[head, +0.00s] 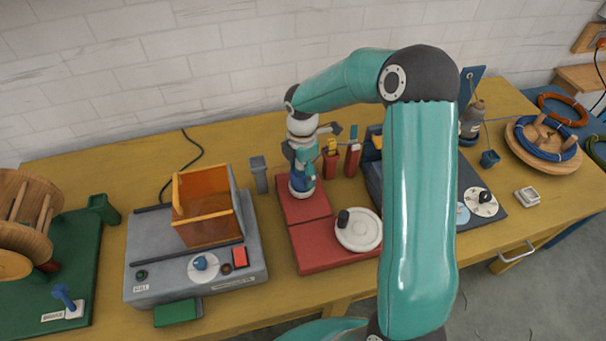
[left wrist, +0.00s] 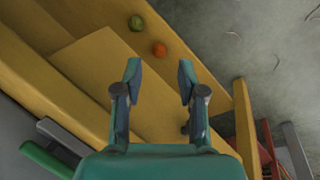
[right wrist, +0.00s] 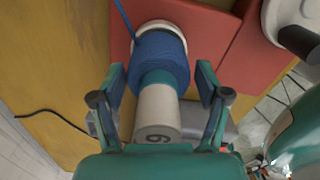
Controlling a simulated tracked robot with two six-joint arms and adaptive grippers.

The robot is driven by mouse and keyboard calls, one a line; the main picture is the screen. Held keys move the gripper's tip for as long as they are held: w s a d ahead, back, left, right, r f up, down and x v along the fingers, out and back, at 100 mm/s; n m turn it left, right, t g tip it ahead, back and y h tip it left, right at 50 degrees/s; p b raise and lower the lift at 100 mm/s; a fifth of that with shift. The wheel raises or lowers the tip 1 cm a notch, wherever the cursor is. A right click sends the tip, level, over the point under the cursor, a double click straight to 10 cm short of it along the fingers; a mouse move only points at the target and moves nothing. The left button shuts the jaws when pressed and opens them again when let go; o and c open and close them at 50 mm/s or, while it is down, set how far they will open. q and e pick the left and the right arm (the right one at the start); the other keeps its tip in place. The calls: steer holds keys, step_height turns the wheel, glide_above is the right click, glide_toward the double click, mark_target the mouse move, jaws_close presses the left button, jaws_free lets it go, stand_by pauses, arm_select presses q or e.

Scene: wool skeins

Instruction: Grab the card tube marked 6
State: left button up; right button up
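The pale card tube (right wrist: 157,113) with a dark numeral, appearing as a turned 6, shows in the right wrist view. A teal band and a winding of blue wool (right wrist: 161,58) are beyond the numeral, above a white round base. My right gripper (right wrist: 160,80) is open, with one finger on each side of the tube and visible gaps. In the head view my right gripper (head: 303,150) is over the red stand (head: 311,207), partly hiding the tube. My left gripper (left wrist: 159,78) is open and empty in the left wrist view, above yellow wood.
A grey machine with an orange box (head: 205,207) stands left of the red stand. A white crank wheel (head: 358,230) is on the stand's front. Red holders (head: 352,160) are close right of the tube. A blue wool spool (head: 545,140) lies far right. Small balls (left wrist: 159,49) show in the left wrist view.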

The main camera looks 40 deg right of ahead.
steer(key=c, duration=0.6)
steer(key=shift+o, duration=0.2)
steer(key=shift+r, duration=0.1)
